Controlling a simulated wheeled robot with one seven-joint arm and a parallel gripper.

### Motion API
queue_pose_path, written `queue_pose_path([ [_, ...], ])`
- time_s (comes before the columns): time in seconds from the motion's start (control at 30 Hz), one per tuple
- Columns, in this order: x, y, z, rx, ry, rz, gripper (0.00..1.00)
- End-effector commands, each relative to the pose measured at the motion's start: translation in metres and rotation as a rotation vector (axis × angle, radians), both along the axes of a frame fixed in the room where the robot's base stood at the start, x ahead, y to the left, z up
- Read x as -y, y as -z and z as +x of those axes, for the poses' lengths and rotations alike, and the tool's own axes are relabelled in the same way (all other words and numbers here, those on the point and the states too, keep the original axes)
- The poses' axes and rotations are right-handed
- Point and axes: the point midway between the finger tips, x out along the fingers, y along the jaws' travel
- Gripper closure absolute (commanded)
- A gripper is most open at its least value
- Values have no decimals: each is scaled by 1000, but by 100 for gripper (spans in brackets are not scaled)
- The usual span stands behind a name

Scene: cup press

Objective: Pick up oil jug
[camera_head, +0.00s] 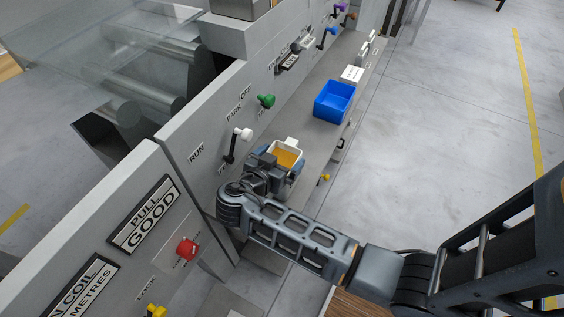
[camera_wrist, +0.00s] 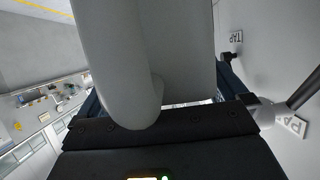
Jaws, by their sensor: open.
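The oil jug (camera_head: 289,153) is a white square container with yellow oil showing in its open top. It stands upright on the grey ledge along the machine. My gripper (camera_head: 277,165) is at the near side of the jug, with its fingers open to either side of it. In the wrist view the pale jug (camera_wrist: 190,45) fills the middle, very close, with a thick rounded handle-like part in front. Dark blue finger parts show at both sides of it. Whether the fingers touch the jug is hidden.
A blue bin (camera_head: 334,101) stands farther along the ledge (camera_head: 312,135). A white-knobbed lever (camera_head: 243,134) and a green knob (camera_head: 266,101) stick out of the machine panel near my gripper. A red button (camera_head: 187,249) is nearer. Open floor (camera_head: 440,130) lies to the right.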

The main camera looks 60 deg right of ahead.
Motion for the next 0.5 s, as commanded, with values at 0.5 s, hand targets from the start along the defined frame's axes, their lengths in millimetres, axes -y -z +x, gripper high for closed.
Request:
queue_pose_path([
  [0.5, 0, 0, 0, 0, 0, 0, 30],
])
